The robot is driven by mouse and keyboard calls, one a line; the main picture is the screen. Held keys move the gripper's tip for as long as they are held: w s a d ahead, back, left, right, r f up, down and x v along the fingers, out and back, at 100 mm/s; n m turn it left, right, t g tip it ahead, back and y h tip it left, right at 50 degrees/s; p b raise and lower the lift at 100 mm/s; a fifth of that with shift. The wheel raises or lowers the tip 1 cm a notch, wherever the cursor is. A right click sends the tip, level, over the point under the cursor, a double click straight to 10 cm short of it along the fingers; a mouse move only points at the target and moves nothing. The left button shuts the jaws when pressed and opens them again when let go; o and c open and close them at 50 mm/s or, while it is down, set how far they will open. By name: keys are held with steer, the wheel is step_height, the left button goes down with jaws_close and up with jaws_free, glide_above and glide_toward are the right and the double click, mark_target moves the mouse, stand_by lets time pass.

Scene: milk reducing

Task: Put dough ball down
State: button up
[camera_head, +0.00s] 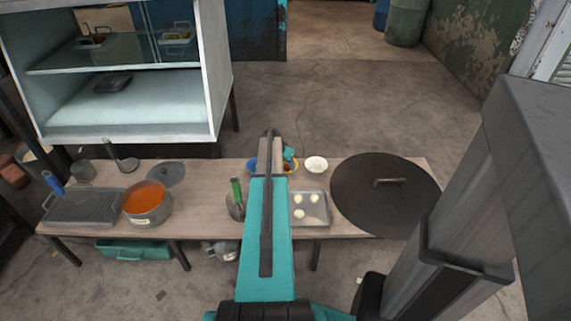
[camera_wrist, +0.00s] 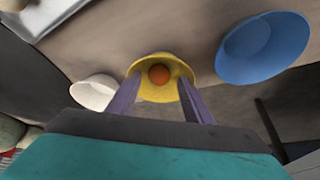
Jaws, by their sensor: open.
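Several pale dough balls (camera_head: 298,199) lie on a metal tray (camera_head: 322,221) on the wooden table, in the head view. The tray's edge (camera_wrist: 62,14) and part of a pale ball (camera_wrist: 12,4) show at the upper left of the wrist view. My gripper (camera_wrist: 160,88) is open, its two purple fingers apart. Between them in the wrist view appears a yellow bowl (camera_wrist: 155,94) with a round orange-brown thing (camera_wrist: 159,74) in it. I cannot tell whether the fingers touch the bowl. My arm hides most of the gripper in the head view.
A blue bowl (camera_wrist: 263,47) and a white bowl (camera_wrist: 95,92) flank the yellow one. A large dark round lid (camera_head: 370,207) covers the table's right end. A pot of orange-red sauce (camera_head: 147,199), a grill pan (camera_head: 85,207) and a small lid (camera_head: 166,176) stand left. A shelf cabinet (camera_head: 215,70) rises behind.

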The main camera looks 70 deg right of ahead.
mark_target(285, 168)
steer(key=shift+r+p, duration=1.7)
steer(key=shift+r, duration=1.8)
